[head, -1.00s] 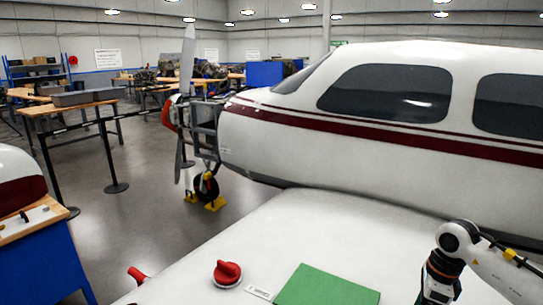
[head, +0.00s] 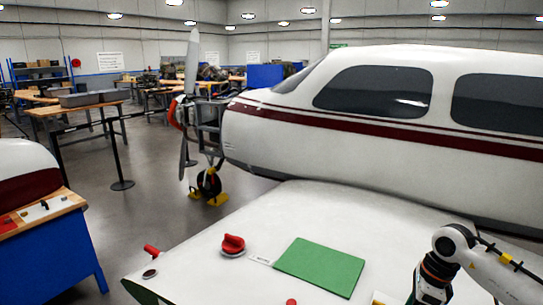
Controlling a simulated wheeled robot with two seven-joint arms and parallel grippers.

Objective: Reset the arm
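My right arm (head: 452,245), white with dark joints, comes in at the lower right over the white wing. It bends down at the elbow, and a dark link with an orange-red ring (head: 436,270) runs down to the bottom edge. The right gripper's fingers are hidden below the frame, so I cannot see whether they hold anything. My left arm and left gripper do not show.
The wing (head: 340,218) carries a green mat (head: 320,267), a red knob (head: 233,244) and a red handle (head: 151,250). The white plane (head: 300,140) stands behind. A blue workbench (head: 55,255) is at left, with open floor between (head: 140,215).

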